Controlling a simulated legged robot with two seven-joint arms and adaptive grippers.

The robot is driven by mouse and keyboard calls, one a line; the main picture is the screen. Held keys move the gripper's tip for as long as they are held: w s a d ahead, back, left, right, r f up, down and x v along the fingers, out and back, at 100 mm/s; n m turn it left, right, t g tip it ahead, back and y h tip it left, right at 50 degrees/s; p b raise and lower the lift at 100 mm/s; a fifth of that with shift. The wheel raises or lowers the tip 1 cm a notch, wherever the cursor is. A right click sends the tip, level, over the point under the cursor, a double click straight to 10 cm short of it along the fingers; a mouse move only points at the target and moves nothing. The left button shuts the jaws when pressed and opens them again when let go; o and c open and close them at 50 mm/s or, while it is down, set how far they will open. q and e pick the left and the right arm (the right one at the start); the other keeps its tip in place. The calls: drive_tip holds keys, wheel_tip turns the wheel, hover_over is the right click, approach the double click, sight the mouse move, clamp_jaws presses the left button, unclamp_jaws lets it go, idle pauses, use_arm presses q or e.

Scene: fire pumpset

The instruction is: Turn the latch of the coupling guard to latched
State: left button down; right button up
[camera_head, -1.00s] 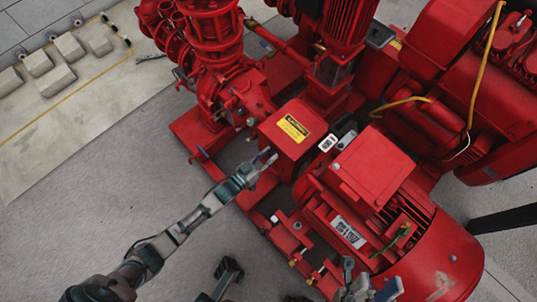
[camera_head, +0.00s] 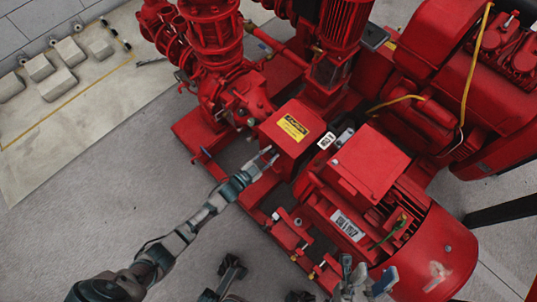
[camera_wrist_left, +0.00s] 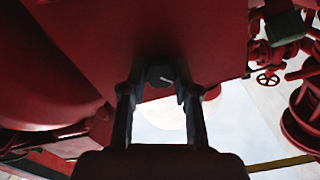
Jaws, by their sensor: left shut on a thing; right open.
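The coupling guard (camera_head: 292,128) is a red box with a yellow warning label, at the middle of the head view. My left gripper (camera_head: 268,156) is at its near left side. In the left wrist view the guard's red underside or side (camera_wrist_left: 130,35) fills the top. The latch (camera_wrist_left: 159,75) shows there as a small dark knob with a light mark, between the fingers of my left gripper (camera_wrist_left: 157,88), which is shut on it. I cannot tell the latch's exact angle. My right gripper (camera_head: 366,282) is open and empty at the bottom, beside the red motor.
The red motor (camera_head: 370,165) stands right of the guard, and the red pump (camera_head: 230,90) behind it to the left. The base frame (camera_head: 285,235) with small fittings runs in front. Open grey floor (camera_head: 100,190) lies left.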

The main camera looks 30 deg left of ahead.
use_arm(q)
drive_tip(key=m, duration=0.5)
drive_tip(key=shift+f, duration=0.1)
drive_tip(key=shift+s+d+f+m, duration=0.1)
drive_tip(key=shift+m, duration=1.7)
drive_tip(key=shift+f, duration=0.1)
drive_tip(key=c, duration=0.8)
unclamp_jaws()
drive_tip(key=shift+c, duration=0.2)
drive_tip(key=shift+s, duration=0.15)
drive_tip(key=v, duration=1.1)
drive_tip(key=shift+s, duration=0.35)
